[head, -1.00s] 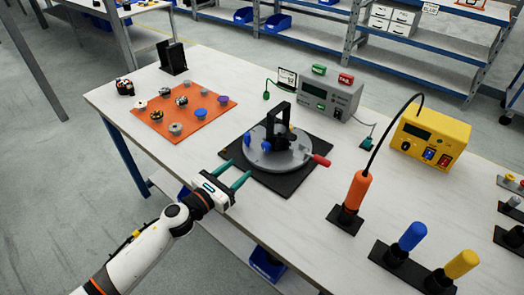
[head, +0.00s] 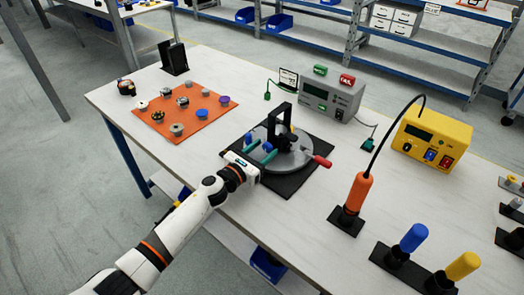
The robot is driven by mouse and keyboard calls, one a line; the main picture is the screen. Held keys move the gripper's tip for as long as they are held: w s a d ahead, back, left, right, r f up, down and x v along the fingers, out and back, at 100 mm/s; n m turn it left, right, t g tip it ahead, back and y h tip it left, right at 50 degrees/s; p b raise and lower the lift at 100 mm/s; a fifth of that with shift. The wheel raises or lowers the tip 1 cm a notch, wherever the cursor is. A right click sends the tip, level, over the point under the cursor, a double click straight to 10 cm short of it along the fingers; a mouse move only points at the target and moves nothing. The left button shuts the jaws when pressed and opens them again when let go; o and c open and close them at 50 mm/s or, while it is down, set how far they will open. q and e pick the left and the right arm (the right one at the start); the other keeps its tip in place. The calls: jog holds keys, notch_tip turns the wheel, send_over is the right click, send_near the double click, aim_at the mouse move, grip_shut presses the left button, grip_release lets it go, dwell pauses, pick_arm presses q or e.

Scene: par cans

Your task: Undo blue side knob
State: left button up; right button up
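A grey round turntable fixture (head: 293,160) with a black upright frame (head: 284,113) stands on a black mat (head: 290,188). A blue knob (head: 267,147) shows at its near left side, and a further bit of blue shows close to its left edge. My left gripper (head: 262,149) reaches in from the left, low over the fixture's left edge. Its two teal fingers are apart, with the blue knob near their tips. I cannot tell whether they touch it. A red handle (head: 322,161) sticks out at the fixture's right. My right gripper is not in view.
An orange mat (head: 205,127) with several knobs lies at the left. A grey instrument box (head: 333,93) and a yellow power unit (head: 432,138) stand behind. An orange-handled tool (head: 357,193) and blue and yellow handles (head: 414,237) stand at the right front.

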pick_arm(q)
jog(key=c, duration=1)
jog(key=shift+o, duration=0.2)
jog(key=n, duration=0.5)
jog(key=shift+n, duration=0.3)
jog(key=o, duration=1)
jog(key=v, duration=1.2)
